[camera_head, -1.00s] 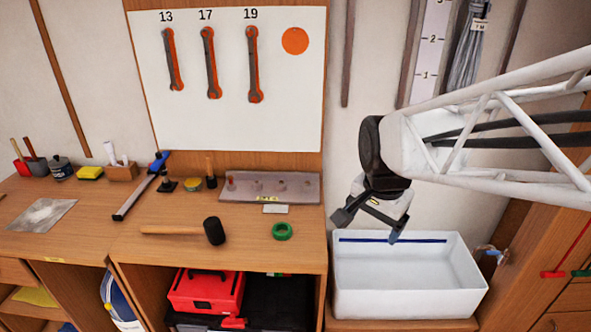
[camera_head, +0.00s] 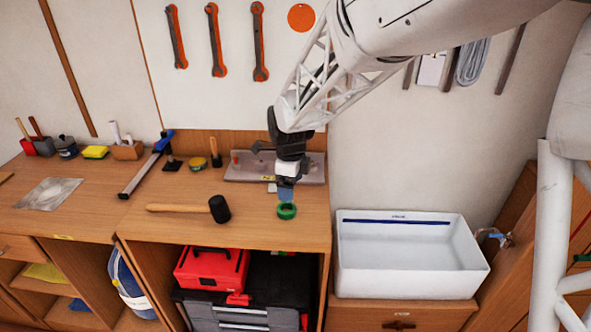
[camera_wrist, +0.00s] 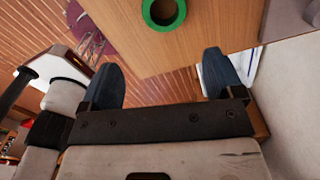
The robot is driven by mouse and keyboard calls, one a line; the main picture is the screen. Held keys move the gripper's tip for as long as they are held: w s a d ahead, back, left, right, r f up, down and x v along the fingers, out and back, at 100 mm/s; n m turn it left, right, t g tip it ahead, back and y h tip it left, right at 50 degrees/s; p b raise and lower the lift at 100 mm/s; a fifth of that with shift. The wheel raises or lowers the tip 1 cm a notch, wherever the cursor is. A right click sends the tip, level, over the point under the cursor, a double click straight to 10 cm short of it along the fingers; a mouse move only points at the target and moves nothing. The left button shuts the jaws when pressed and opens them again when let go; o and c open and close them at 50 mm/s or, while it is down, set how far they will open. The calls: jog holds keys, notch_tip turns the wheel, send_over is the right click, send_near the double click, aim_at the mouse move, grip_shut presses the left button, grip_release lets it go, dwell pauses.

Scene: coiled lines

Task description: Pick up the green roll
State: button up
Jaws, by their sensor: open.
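The green roll (camera_head: 287,214) is a small ring lying flat near the front right of the wooden workbench (camera_head: 265,236). In the wrist view the roll (camera_wrist: 163,28) shows at the top edge, partly cut off, with the wooden top through its hole. My gripper (camera_head: 286,192) is close to the roll in the head view and partly covers its far side. In the wrist view my gripper (camera_wrist: 162,75) has its two blue-grey fingers wide apart with nothing between them. The roll lies beyond the fingertips, roughly centred between them, and I see no contact.
A mallet (camera_head: 219,208) lies left of the roll. A grey metal block (camera_head: 240,167) stands behind it. The white sink (camera_head: 400,270) is to the right, past the bench's edge. A red toolbox (camera_head: 210,268) sits below in the open bay.

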aim_at(285, 205)
jog(key=shift+w+a+f+m, duration=0.3)
jog(key=shift+a+f, duration=0.1)
jog(key=shift+a, duration=0.1)
jog(key=shift+w+a+f+m, duration=0.25)
jog(key=shift+a+f+m, duration=0.1)
jog(key=shift+a, duration=0.1)
jog(key=shift+f, duration=1.3)
jog(key=shift+w+f, duration=0.15)
jog(key=shift+f, duration=2.45)
jog(key=c, duration=1)
